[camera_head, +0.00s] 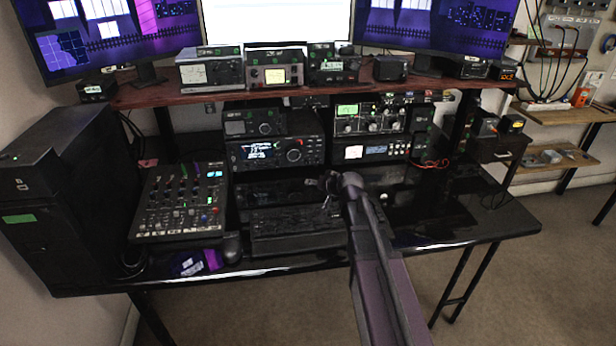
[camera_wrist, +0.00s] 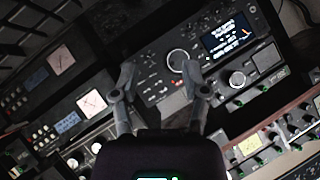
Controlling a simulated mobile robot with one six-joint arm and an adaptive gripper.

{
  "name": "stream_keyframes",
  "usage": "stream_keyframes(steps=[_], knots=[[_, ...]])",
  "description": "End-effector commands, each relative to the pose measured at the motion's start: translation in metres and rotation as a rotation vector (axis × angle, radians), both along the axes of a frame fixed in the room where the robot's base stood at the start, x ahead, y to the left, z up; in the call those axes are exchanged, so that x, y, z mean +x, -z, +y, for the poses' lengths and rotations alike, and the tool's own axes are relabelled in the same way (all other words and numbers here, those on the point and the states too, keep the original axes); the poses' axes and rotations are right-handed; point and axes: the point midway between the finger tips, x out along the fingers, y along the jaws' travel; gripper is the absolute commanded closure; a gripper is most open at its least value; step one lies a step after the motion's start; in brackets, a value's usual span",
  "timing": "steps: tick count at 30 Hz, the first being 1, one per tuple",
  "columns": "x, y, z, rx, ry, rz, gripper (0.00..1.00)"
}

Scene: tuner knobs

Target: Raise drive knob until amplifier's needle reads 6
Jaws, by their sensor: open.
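My gripper (camera_head: 328,184) is above the desk, in front of the lower row of radio gear. In the wrist view its two fingers are apart (camera_wrist: 158,76) with nothing held between them. A round knob (camera_wrist: 178,61) on a dark radio panel shows behind the right fingertip; I cannot tell how far off it is. A unit with a white needle meter (camera_head: 353,152) stands right of the radio. Two pale needle meters show at left in the wrist view, an upper one (camera_wrist: 61,60) and a lower one (camera_wrist: 91,103). Labels and needle readings are too small to read, so I cannot tell which knob is drive.
A radio with a lit screen (camera_head: 258,152) stands at the desk's back. A mixer (camera_head: 180,205) and a black computer tower (camera_head: 70,200) are at left. A keyboard (camera_head: 290,230) lies in front. A red shelf (camera_head: 220,96) carries more metered units.

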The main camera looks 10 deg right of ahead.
Motion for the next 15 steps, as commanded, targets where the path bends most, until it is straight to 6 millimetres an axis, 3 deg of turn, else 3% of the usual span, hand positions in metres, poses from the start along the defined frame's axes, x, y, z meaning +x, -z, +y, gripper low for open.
stream_keyframes(steps=[1,6,15], knots=[[0.017,0.011,-0.007,0.026,0.031,-0.043,0.42],[0.048,0.008,-0.027,0.099,0.124,-0.159,0.42],[0.064,0.003,-0.042,0.142,0.191,-0.228,0.42]])
